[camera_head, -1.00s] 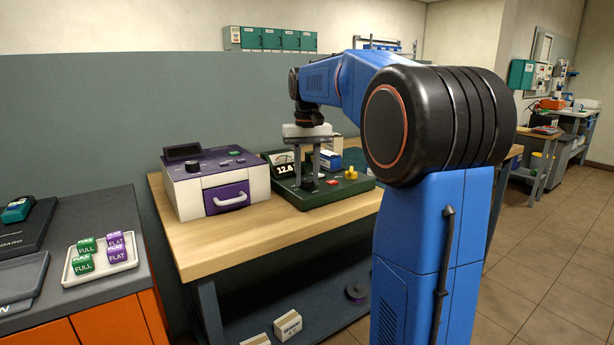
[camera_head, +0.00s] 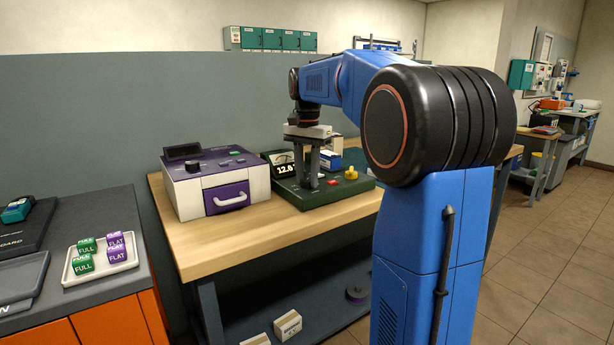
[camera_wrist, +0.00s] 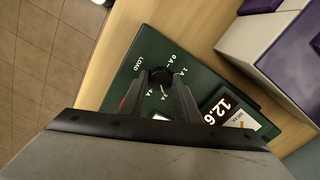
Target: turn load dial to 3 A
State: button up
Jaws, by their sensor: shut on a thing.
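The load dial (camera_wrist: 162,75) is a small black knob on the dark green test panel (camera_wrist: 130,62). In the head view my gripper (camera_head: 308,182) stands over the panel (camera_head: 335,193), and the dial is hidden by the fingers there. I cannot tell which mark the dial points to.
The panel's display (camera_wrist: 222,110) reads 12.6. A red button (camera_head: 332,182) and a yellow knob (camera_head: 351,174) sit right of my gripper. A purple and white device (camera_head: 215,183) stands left on the wooden bench (camera_head: 225,238). The bench front is clear.

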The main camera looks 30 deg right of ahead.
aim_at(307, 180)
dwell(0.3)
jog(key=o, duration=1)
jog(key=shift+o, duration=0.2)
jog(key=shift+r, duration=0.1)
notch_tip(307, 180, up, 17)
jog(key=shift+r, duration=0.15)
